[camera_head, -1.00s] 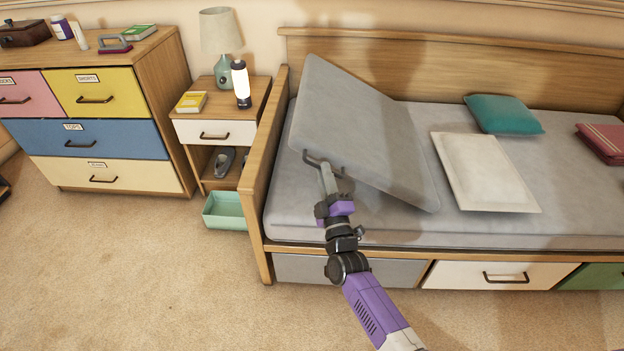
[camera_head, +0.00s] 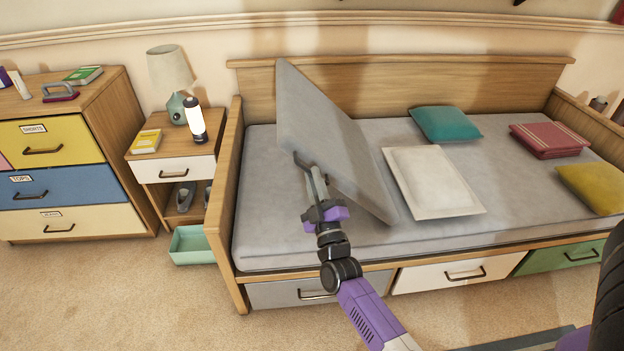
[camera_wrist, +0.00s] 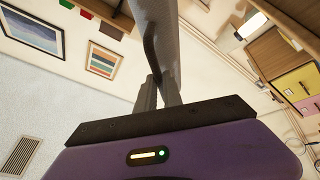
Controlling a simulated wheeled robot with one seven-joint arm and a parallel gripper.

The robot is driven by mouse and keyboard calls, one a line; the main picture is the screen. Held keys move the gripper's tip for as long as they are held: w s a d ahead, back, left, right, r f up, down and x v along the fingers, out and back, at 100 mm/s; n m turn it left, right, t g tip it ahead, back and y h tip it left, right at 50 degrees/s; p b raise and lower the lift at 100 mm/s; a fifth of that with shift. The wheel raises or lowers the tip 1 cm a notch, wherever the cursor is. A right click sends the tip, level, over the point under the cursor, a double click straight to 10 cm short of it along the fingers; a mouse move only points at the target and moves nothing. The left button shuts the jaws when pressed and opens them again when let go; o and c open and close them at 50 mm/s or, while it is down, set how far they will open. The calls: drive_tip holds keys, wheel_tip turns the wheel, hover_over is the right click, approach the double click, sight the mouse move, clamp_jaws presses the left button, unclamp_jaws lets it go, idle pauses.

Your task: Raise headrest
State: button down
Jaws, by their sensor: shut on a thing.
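The grey headrest panel (camera_head: 330,130) is tilted up steeply at the left end of the bed (camera_head: 275,235). Its hinge side is not clearly visible. My gripper (camera_head: 308,165) is at the panel's lower left edge, shut on its dark handle. In the wrist view my gripper (camera_wrist: 158,92) has its two fingers close about the dark handle (camera_wrist: 150,48), with the headrest's grey edge (camera_wrist: 165,22) rising behind it. The handle is mostly hidden by my gripper in the head view.
A white pillow (camera_head: 430,182) lies right of the headrest, with a teal cushion (camera_head: 446,123) behind it. The nightstand (camera_head: 150,125) with lamp (camera_head: 170,72) and lantern (camera_head: 195,120) stands left of the bed.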

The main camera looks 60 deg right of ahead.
drive_tip(key=shift+s+d+r, duration=0.25)
drive_tip(key=c, duration=1.8)
unclamp_jaws()
drive_tip(key=shift+s+r+h, duration=0.1)
drive_tip(key=shift+h, duration=0.2)
drive_tip(key=v, duration=0.8)
